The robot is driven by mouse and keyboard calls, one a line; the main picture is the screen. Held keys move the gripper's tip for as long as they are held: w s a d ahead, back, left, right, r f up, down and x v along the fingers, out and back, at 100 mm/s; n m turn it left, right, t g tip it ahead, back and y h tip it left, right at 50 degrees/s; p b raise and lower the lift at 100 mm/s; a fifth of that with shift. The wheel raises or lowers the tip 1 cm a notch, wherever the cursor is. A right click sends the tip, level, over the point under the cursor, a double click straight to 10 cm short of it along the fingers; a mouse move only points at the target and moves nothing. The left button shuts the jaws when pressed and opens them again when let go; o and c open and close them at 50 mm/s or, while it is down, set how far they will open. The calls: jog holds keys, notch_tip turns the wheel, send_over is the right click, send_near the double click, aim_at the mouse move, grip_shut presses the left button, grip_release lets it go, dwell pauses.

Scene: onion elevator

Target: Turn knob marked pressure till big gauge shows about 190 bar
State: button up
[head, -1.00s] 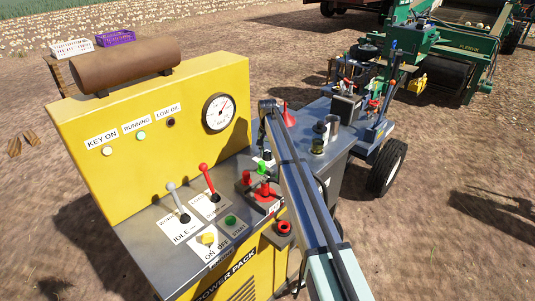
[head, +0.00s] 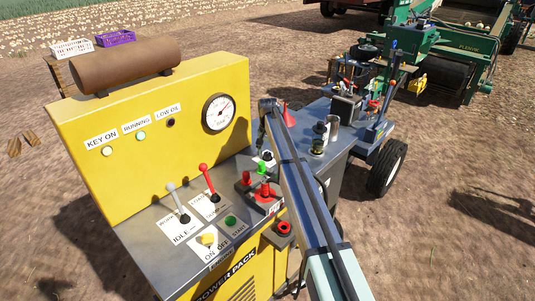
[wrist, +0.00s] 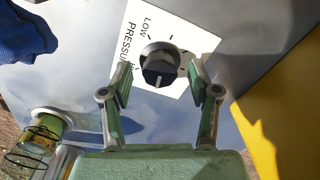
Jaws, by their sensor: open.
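The pressure knob (wrist: 159,62) is black and round, with a pale pointer mark, on a white plate (wrist: 191,30) lettered "LOW" and "PRESSU…" in the wrist view. My gripper (wrist: 161,84) is open, with one finger on each side of the knob. A gap shows between each finger and the knob, so it is not gripped. The big gauge (head: 218,113) is a white dial on the yellow panel in the head view. My arm partly hides the knob area in the head view.
Red and green levers (head: 262,169) stand close to my arm. Two tall levers, one with a red handle (head: 203,168), rise from the console (head: 157,222). In the wrist view, a blue object (wrist: 26,34) lies at upper left and a spring-wrapped fitting (wrist: 38,137) at lower left.

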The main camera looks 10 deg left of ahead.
aim_at(267, 153)
notch_tip(267, 153, up, 12)
jog(key=shift+f, duration=0.25)
dwell(0.4)
